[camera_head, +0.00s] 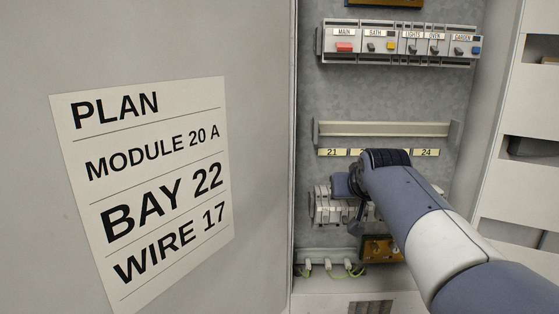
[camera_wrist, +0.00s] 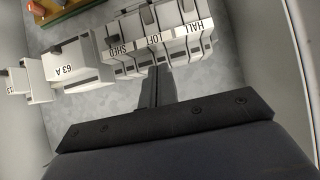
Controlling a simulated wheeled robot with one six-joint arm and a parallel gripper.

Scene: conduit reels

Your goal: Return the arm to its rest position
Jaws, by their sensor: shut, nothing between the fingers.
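My arm reaches in from the lower right of the head view, into an open grey cabinet (camera_head: 385,95). My gripper (camera_head: 357,222) is in front of the lower row of modules (camera_head: 322,206), partly hidden by my wrist. In the wrist view my gripper (camera_wrist: 157,85) is shut and empty. Its dark fingers point at modules labelled SHED, LOFT and HALL (camera_wrist: 185,35). I cannot tell whether the fingertips touch them. A module marked 63 A (camera_wrist: 78,66) is to the left.
A plan sheet (camera_head: 150,185) is on the door at left. The upper row (camera_head: 400,42) holds labelled breakers. An empty rail (camera_head: 385,129) runs above the bay number strip (camera_head: 333,152). Wires (camera_head: 335,268) and a brown block (camera_head: 378,248) are below. A shelf unit (camera_head: 520,140) stands right.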

